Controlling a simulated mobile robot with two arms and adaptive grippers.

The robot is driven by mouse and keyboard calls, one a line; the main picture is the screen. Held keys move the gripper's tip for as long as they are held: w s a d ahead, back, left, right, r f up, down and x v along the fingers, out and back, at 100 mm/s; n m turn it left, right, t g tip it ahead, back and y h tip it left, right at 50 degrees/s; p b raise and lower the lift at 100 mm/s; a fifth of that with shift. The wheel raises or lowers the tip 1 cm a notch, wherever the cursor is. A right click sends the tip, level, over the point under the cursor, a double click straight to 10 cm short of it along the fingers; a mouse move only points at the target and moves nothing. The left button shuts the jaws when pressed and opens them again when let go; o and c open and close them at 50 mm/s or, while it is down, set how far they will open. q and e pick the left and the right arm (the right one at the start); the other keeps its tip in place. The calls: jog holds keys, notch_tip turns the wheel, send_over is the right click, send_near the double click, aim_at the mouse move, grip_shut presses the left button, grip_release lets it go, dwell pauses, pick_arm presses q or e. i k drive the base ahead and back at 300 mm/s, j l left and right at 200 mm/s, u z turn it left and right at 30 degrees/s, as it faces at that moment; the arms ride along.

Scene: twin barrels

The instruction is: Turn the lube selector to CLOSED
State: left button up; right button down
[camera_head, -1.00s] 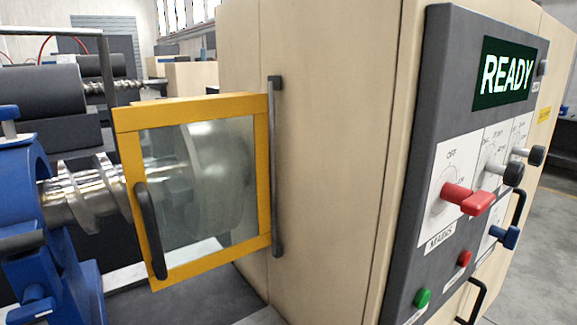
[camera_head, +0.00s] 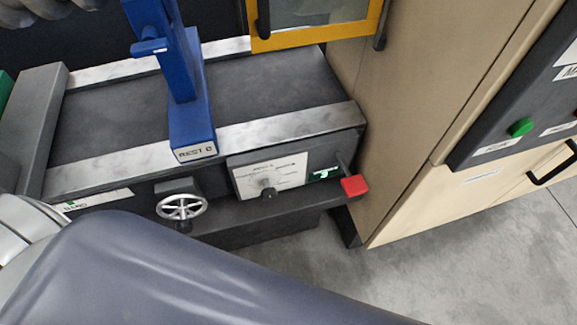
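A white plate (camera_head: 275,172) with small printed marks is fixed to the front of the machine bed. A dark knob (camera_head: 268,192) sits at its lower edge. The print is too small to read, so I cannot tell whether this is the lube selector or where it points. No LUBE label is readable anywhere. Neither gripper is in view; a large grey arm link of mine fills the bottom left.
A spoked handwheel (camera_head: 181,207) sits left of the plate. A blue rest (camera_head: 190,125) stands on the bed. The yellow-framed door (camera_head: 318,36) is at the top. A cabinet panel with a green button (camera_head: 521,127) is at right. The floor (camera_head: 450,255) at lower right is clear.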

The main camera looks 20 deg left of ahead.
aim_at(269, 193)
jog(key=i+j+u, duration=0.1)
jog(key=u, duration=0.6)
